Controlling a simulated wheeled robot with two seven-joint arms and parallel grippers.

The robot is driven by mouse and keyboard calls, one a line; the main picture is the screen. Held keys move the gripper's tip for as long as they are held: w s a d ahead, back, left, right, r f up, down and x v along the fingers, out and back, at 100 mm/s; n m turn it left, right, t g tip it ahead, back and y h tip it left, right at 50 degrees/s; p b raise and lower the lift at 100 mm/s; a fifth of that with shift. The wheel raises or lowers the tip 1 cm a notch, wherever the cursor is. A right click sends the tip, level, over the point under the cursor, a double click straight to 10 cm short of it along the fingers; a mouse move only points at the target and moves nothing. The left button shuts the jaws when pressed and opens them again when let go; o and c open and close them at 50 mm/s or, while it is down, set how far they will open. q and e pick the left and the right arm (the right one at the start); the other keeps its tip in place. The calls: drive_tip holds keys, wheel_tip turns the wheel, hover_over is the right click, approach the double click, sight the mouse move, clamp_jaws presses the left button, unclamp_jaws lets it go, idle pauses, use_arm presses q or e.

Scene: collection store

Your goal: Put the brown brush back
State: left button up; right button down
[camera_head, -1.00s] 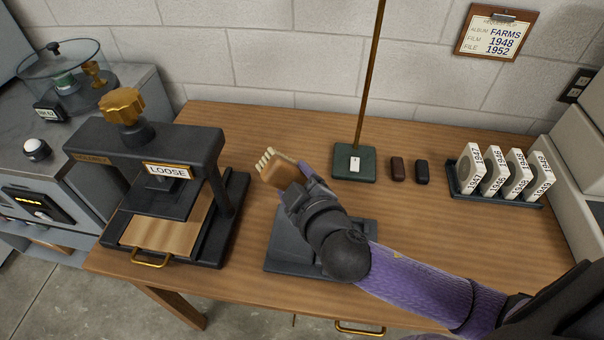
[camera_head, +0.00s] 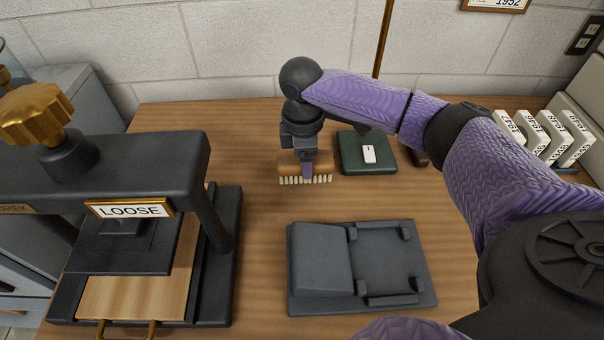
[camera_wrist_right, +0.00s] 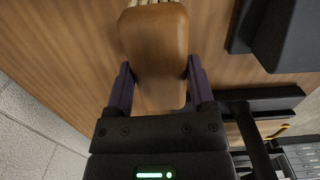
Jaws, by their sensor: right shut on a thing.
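The brown brush (camera_head: 291,166) has a wooden back and pale bristle tufts that point down in the head view. My right gripper (camera_head: 306,168) is shut on it and holds it at or just above the table; I cannot tell whether the bristles touch. In the right wrist view the brush back (camera_wrist_right: 155,45) sits between the two fingers of my right gripper (camera_wrist_right: 160,85), bristles at the top edge. My left gripper is not in view.
A dark grey cradle (camera_head: 390,262) with a sloped block lies in front. A press marked LOOSE (camera_head: 215,205) stands at the left. A green lamp base (camera_head: 352,160) with a white switch is right of the brush. Numbered white holders (camera_head: 545,132) stand at the right. Table left of the brush is clear.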

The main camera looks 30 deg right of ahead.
wheel_tip(320, 180, down, 4)
drive_tip(key=shift+f+b, duration=0.25)
drive_tip(key=shift+b, duration=0.6)
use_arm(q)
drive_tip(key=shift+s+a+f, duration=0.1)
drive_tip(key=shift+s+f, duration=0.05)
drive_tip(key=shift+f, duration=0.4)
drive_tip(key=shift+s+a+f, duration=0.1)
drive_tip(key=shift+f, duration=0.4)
use_arm(e)
drive_tip(key=shift+s+r, duration=0.1)
drive_tip(key=shift+c, duration=1.5)
unclamp_jaws()
drive_tip(key=o, duration=0.3)
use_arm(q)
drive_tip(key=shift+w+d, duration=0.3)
use_arm(e)
drive_tip(key=shift+r, duration=0.1)
